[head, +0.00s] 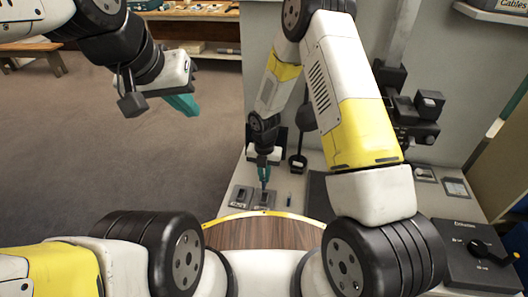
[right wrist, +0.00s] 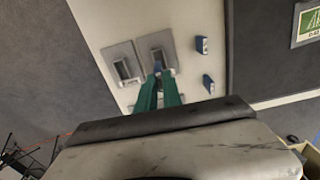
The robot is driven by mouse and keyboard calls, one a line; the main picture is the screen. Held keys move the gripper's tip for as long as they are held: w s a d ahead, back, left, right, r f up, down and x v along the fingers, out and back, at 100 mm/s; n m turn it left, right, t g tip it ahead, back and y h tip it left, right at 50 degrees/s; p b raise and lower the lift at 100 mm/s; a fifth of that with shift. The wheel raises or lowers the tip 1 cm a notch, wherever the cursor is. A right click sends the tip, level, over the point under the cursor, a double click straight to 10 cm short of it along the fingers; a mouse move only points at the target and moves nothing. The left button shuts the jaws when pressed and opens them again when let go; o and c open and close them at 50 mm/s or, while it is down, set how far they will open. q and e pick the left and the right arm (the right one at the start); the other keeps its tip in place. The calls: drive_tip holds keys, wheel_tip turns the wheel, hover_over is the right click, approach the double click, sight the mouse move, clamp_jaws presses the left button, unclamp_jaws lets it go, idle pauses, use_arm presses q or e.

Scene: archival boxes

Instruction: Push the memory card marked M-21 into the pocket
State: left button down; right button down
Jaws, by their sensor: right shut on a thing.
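My right gripper (head: 264,178) points down over the pale worktop, shut on a small blue memory card (head: 264,187). In the right wrist view the teal fingertips (right wrist: 158,78) close around the card (right wrist: 158,67), mostly hidden between them. Its marking cannot be read. Two grey plates with dark pockets lie below, a left plate (head: 235,202) and a right plate (head: 258,205). The fingertips overlap the right plate's near part in the wrist view; whether the card touches it cannot be told. My left gripper (head: 182,104) hangs over the floor, away from the worktop; its finger gap is unclear.
Two more blue cards, one upper (right wrist: 202,45) and one lower (right wrist: 208,83), sit right of the plates. A dark panel (head: 318,192) lies further right. A control box with a black knob (head: 482,249) stands at lower right. A round wooden surface (head: 262,234) is nearer me.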

sight(264, 184)
drive_tip(key=shift+f, duration=2.6)
drive_tip(key=shift+f, duration=1.3)
idle(0.4)
drive_tip(key=c, duration=1.4)
unclamp_jaws()
drive_tip(key=shift+c, duration=0.2)
drive_tip(key=shift+r, duration=3.05)
